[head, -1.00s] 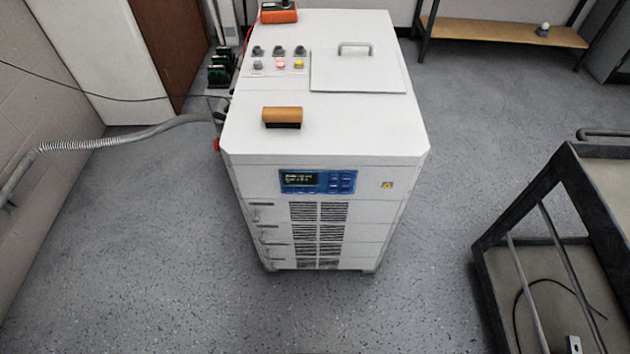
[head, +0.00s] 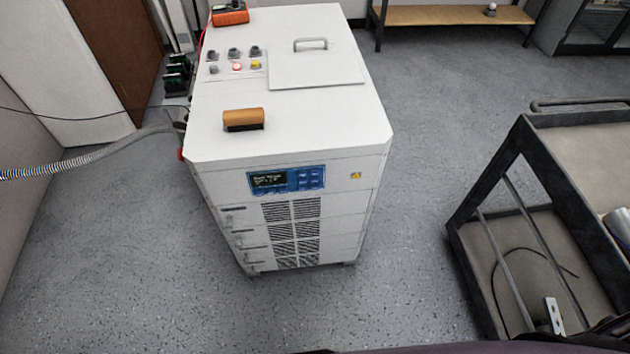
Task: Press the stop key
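A white cabinet (head: 285,128) stands in the middle of the head view. Its front carries a blue control panel (head: 287,180) with a small lit display (head: 268,179) and several keys (head: 310,178) to the right of it. The key labels are too small to read, so I cannot tell which is the stop key. On the cabinet top, at the back left, is a plate with several knobs and buttons, including a lit red button (head: 237,67) and a yellow one (head: 256,65). Neither of my grippers is in view.
An orange-brown block (head: 243,119) and an orange device (head: 230,14) lie on the cabinet top, beside a handled lid (head: 316,66). A dark-framed cart (head: 540,215) stands at the right. A grey hose (head: 95,160) runs left. Floor in front is clear.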

